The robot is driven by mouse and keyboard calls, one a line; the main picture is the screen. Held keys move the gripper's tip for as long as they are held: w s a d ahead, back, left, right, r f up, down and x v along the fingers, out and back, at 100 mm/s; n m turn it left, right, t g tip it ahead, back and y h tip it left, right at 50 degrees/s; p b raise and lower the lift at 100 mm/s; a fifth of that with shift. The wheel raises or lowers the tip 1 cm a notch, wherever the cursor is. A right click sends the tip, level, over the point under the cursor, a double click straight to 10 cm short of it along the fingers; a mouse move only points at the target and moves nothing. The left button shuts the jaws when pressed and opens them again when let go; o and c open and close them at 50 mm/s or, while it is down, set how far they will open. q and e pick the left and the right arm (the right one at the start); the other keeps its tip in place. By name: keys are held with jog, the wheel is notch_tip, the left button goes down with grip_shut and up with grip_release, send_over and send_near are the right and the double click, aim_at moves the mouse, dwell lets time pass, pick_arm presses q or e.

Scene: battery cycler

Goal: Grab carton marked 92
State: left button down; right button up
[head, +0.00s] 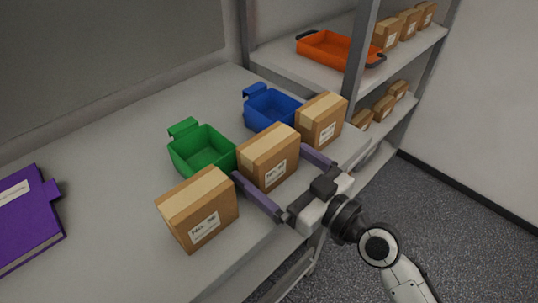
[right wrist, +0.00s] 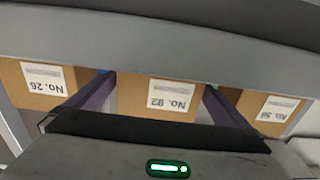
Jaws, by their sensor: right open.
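The carton marked No. 92 (head: 262,163) is the middle of three brown cartons along the front of the grey table. Its upside-down label shows in the right wrist view (right wrist: 170,95), centred between the fingers. My right gripper (head: 270,163) is open, with one purple finger on each side of this carton. The palm is apart from the carton's labelled front face. I cannot tell whether either finger touches it. My left gripper is not in view.
Another carton (head: 198,212) stands nearer on the left, and carton No. 26 (head: 320,120) stands on the right; both are close to the fingers. A green bin (head: 203,158) and blue bin (head: 270,108) stand behind. A purple binder (head: 27,225) lies far left. A shelf holds an orange tray (head: 335,50).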

jog(key=shift+w+a, duration=0.25)
jog(key=shift+w, duration=0.05)
jog(key=shift+c, duration=0.4)
jog(key=c, duration=1)
jog(key=shift+r, duration=0.1)
